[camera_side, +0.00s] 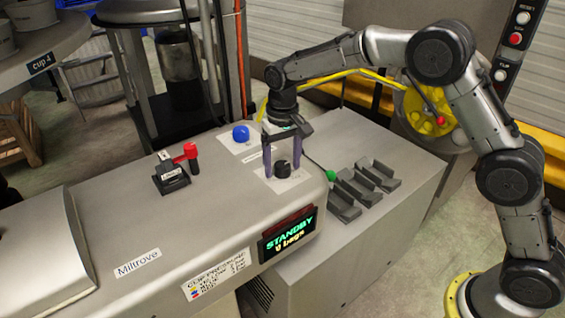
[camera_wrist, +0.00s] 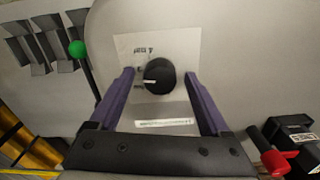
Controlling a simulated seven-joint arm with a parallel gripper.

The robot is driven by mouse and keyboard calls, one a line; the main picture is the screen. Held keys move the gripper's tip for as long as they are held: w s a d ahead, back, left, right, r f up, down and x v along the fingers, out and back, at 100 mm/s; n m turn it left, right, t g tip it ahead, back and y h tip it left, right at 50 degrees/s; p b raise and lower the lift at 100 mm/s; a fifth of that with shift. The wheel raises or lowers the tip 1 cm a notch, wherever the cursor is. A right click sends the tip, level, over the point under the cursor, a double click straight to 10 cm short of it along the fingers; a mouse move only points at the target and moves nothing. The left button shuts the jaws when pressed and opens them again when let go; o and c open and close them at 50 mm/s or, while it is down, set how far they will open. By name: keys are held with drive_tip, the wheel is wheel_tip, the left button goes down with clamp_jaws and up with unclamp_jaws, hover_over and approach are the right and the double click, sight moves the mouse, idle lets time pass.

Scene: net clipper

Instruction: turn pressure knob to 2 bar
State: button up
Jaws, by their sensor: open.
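The pressure knob (camera_side: 283,168) is a round black dial on a pale label plate on top of the grey machine. In the wrist view the knob (camera_wrist: 159,76) has a white pointer mark aimed to the left, slightly downward. The printed scale around it is too small to read. My gripper (camera_side: 282,166) points down over the knob with its purple fingers open. In the wrist view the fingers of my gripper (camera_wrist: 158,74) stand apart on the left and right of the knob, with clear gaps and no visible contact.
A green-tipped lever (camera_side: 330,175) stands close to the right of the knob. A blue button (camera_side: 241,133) and a red-handled switch (camera_side: 185,155) lie to the left. Grey holders (camera_side: 359,186) sit at right. The display (camera_side: 288,236) reads "STANDBY" and "0 bags".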

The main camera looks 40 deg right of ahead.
drive_tip(key=shift+f, duration=0.1)
clamp_jaws()
idle(0.4)
drive_tip(key=shift+n, duration=0.3)
drive_tip(key=n, duration=0.9)
idle(0.5)
unclamp_jaws()
